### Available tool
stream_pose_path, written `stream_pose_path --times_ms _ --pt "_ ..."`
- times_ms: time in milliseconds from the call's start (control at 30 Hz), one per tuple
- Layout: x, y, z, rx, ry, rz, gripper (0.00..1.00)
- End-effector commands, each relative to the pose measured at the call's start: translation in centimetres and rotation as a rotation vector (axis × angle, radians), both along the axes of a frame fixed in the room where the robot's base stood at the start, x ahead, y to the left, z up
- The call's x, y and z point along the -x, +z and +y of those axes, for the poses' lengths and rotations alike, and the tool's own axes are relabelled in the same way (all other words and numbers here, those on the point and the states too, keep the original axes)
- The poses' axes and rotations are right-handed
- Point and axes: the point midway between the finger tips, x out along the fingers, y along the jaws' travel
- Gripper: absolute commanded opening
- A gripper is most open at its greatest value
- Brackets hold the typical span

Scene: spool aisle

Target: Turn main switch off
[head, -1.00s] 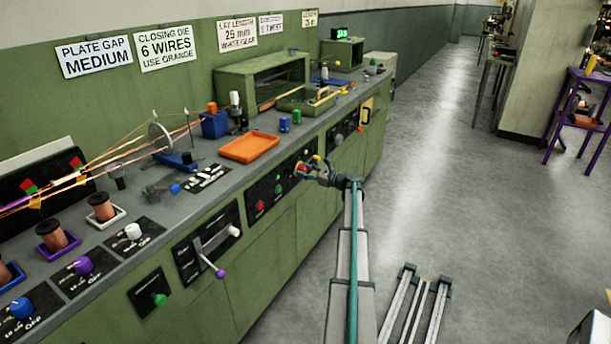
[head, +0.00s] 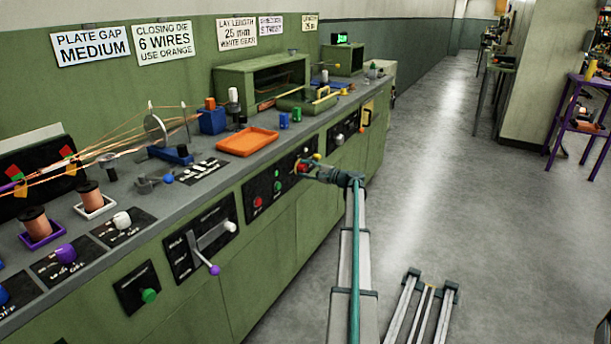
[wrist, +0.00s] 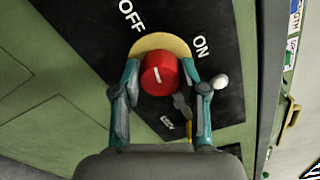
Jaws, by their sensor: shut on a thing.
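The main switch is a red round knob (wrist: 163,75) on a yellow plate (wrist: 150,43), set in a black panel. In the wrist view, OFF stands at its upper left and ON at its right. A short white mark on the knob tilts slightly, with its upper end leaning left; I cannot tell its exact setting. My gripper (wrist: 163,88) is shut on the knob, with one finger on each side. In the head view, my gripper (head: 309,172) is at the green console front, and the red knob (head: 302,167) is partly hidden by it.
A small white knob (wrist: 220,81) is close to the right finger. Red (head: 258,202) and green (head: 278,186) buttons are left of the switch. A lever with a purple ball (head: 214,270) sticks out further left.

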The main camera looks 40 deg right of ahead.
Motion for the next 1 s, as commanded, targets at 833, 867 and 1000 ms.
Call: stream_pose_path --times_ms 833,867,1000 --pt "0.04 -0.03 -0.01 0.238 0.0 -0.061 0.08" --pt "0.04 -0.04 0.0 0.238 0.0 -0.061 0.08" --pt "0.04 -0.03 -0.01 0.238 0.0 -0.061 0.46"
